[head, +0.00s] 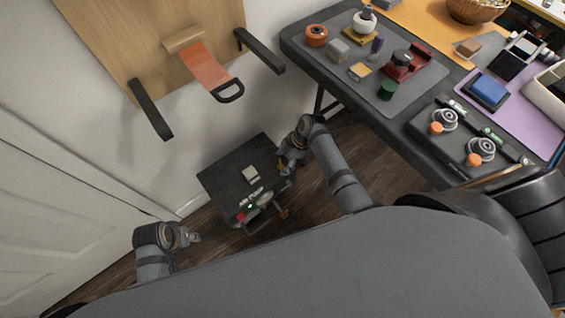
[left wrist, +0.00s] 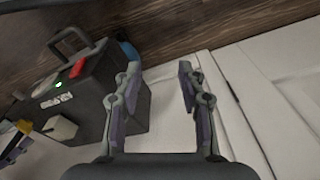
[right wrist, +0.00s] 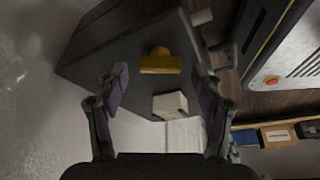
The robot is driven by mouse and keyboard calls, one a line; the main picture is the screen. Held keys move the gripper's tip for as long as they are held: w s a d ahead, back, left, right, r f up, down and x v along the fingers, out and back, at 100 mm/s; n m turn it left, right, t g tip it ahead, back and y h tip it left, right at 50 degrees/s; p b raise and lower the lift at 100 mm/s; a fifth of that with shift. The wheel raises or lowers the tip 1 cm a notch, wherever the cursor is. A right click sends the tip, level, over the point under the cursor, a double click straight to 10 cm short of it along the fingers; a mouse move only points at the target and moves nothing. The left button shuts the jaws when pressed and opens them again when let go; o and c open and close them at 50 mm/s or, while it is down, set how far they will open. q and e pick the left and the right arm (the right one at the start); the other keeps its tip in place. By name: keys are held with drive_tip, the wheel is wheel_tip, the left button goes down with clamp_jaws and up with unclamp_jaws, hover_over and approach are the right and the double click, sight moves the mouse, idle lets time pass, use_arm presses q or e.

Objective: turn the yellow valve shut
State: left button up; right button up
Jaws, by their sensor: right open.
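The yellow valve (right wrist: 160,63) is on a side of the dark box (right wrist: 105,40), seen as a short bar with a round knob in the right wrist view. My right gripper (right wrist: 158,82) is open, its fingers left and right of the valve, apparently just short of it with gaps on both sides. In the head view the dark box (head: 225,178) stands on the floor, and my right gripper (head: 288,164) is at its right side, mostly hiding the valve. My left gripper (left wrist: 160,78) is open and empty; in the head view it (head: 196,238) is low, left of the box.
The box carries a pale block (head: 250,174), a green light, a red part (head: 241,216) and a handle. A cluttered worktable (head: 395,115) stands at the right. A wooden wall panel (head: 140,40) with black arms is above. White walls and a door (head: 40,225) are left.

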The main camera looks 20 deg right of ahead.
drive_tip(key=shift+a+f, duration=0.15)
drive_tip(key=shift+f, duration=0.3)
use_arm(q)
drive_tip(key=shift+s+d+r, duration=0.1)
drive_tip(key=shift+d+r, duration=0.05)
drive_tip(key=shift+r, duration=0.55)
use_arm(e)
drive_tip(key=shift+c, duration=0.3)
